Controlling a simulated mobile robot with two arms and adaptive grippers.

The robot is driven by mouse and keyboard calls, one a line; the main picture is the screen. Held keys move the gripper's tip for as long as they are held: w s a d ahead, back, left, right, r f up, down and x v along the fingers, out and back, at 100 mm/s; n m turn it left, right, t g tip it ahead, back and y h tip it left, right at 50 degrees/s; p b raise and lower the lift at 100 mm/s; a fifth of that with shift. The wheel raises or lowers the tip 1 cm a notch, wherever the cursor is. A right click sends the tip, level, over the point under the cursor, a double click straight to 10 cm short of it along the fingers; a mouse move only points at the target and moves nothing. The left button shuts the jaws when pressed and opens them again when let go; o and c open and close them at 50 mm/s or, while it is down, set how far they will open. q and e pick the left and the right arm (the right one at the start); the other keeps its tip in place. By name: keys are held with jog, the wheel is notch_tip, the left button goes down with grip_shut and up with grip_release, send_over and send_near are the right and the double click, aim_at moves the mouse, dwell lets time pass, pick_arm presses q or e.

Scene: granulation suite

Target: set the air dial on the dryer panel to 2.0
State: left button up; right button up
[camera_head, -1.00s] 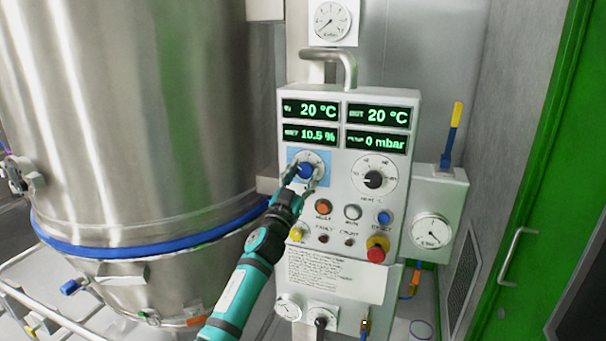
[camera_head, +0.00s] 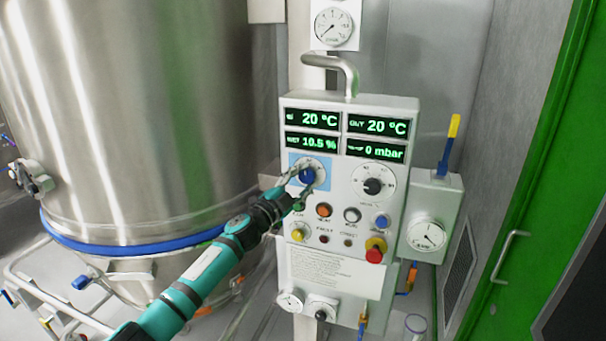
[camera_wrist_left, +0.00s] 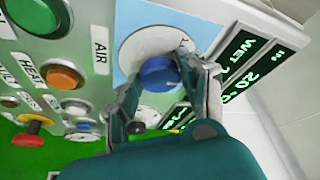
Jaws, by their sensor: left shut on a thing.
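The dryer panel (camera_head: 335,270) is a light grey box in the middle of the head view. Its air dial (camera_head: 307,176) is a blue knob on a white round scale with a light blue backing, at the panel's upper left. The blue knob also shows in the left wrist view (camera_wrist_left: 158,73), beside the AIR label. My left gripper (camera_head: 302,182) reaches in from the lower left and is shut on the blue knob, one finger on each side. The scale numbers and pointer are too small or hidden to read. My right gripper is in neither view.
A black heat dial (camera_head: 373,186) sits right of the air dial. Push buttons and a red emergency knob (camera_head: 375,250) are below. Displays (camera_head: 313,119) are above. A large steel vessel (camera_head: 130,110) stands left; a green door frame (camera_head: 540,170) is at right.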

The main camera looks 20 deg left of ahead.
pick_arm(q)
jog(key=shift+m+p, duration=0.35)
jog(key=shift+m, duration=0.25)
jog(key=o, duration=1.2)
jog(key=v, duration=1.2)
jog(key=shift+r, duration=0.2)
jog(key=shift+a, duration=0.1)
